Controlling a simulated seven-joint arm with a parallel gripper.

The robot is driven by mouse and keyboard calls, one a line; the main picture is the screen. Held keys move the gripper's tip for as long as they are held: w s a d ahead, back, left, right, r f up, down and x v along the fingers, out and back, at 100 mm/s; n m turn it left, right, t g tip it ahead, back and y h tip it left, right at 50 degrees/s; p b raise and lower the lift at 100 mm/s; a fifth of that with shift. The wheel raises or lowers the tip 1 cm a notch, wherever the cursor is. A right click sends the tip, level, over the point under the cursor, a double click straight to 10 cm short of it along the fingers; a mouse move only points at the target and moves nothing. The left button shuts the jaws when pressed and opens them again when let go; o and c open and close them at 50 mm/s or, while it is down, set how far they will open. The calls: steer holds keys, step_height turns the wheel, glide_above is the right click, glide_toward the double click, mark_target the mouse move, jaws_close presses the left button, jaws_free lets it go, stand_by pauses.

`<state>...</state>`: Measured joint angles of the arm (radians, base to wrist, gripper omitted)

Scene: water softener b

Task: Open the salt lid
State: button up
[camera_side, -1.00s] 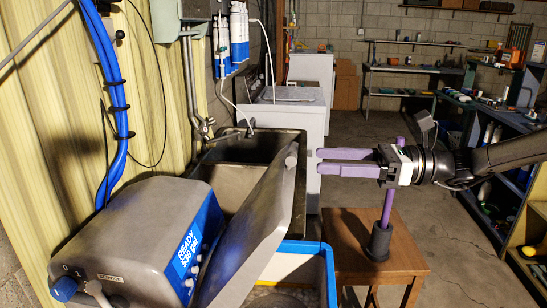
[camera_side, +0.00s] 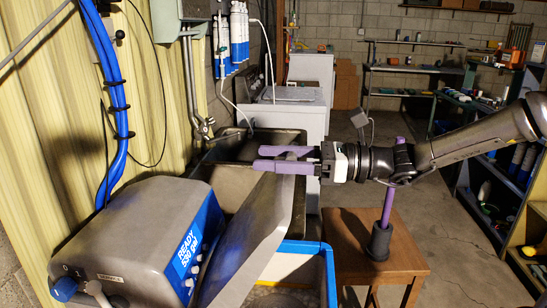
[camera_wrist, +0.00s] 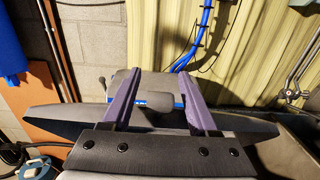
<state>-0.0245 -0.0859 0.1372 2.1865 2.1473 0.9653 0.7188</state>
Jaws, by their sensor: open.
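The grey salt lid (camera_side: 250,240) is raised at a steep tilt over the blue-rimmed tank (camera_side: 300,247). In the wrist view the lid (camera_wrist: 62,122) spans the picture, with a grey knob-like handle (camera_wrist: 157,102) near its edge. My gripper (camera_side: 260,158) has purple fingers and is at the lid's upper end. In the wrist view, the fingers of my gripper (camera_wrist: 158,74) are spread apart, one on each side of the handle, with gaps visible. I cannot tell whether either finger touches the lid.
The grey control unit (camera_side: 135,235) with a blue "READY" label stands left of the lid. A sink (camera_side: 235,175) lies behind. A wooden stool (camera_side: 400,258) bearing a purple rod (camera_side: 386,210) in a dark base stands to the right, below my arm.

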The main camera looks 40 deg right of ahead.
jaws_close()
stand_by(1.3)
